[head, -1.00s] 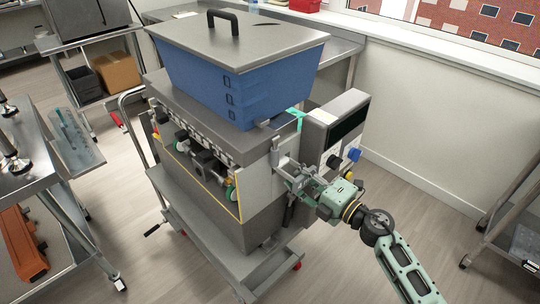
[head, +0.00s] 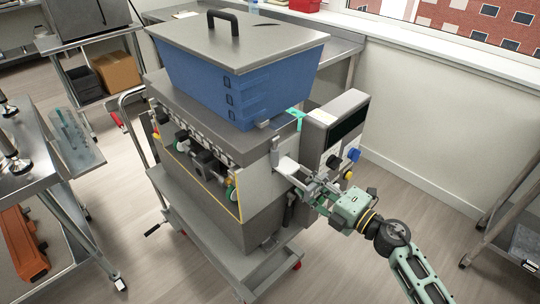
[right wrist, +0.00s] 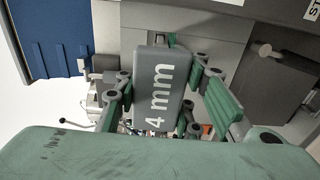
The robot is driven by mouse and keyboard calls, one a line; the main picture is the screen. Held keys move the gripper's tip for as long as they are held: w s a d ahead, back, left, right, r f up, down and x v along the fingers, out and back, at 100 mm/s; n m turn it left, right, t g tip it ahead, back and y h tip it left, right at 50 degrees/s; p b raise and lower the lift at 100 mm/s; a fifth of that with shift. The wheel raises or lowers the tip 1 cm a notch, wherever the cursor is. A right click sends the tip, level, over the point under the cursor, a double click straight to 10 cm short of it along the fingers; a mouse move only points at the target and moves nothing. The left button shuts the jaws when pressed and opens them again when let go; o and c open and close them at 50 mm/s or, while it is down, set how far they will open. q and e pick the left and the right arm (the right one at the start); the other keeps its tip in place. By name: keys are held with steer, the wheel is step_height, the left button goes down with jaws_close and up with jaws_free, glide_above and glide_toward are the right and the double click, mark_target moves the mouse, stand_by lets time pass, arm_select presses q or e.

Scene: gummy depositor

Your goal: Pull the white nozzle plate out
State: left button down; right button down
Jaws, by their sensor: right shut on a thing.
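The white nozzle plate (head: 287,165) sticks out of the side of the gummy depositor (head: 258,184), below the hopper. My right gripper (head: 306,184) is shut on the plate's outer end. In the right wrist view its fingers lie along both sides of the plate. The plate's inner end is hidden, so I cannot tell how much is inside the machine. My left gripper is not in view.
The blue hopper (head: 236,88) sits on top of the depositor. A control box (head: 334,128) with coloured knobs stands close behind my gripper. The floor to the right is open, up to a metal cart (head: 510,205). A steel table (head: 28,180) stands at left.

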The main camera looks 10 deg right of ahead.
steer(key=v, duration=2.7)
stand_by(3.0)
steer(key=shift+d, duration=0.1)
steer(key=c, duration=2)
jaws_free()
jaws_close()
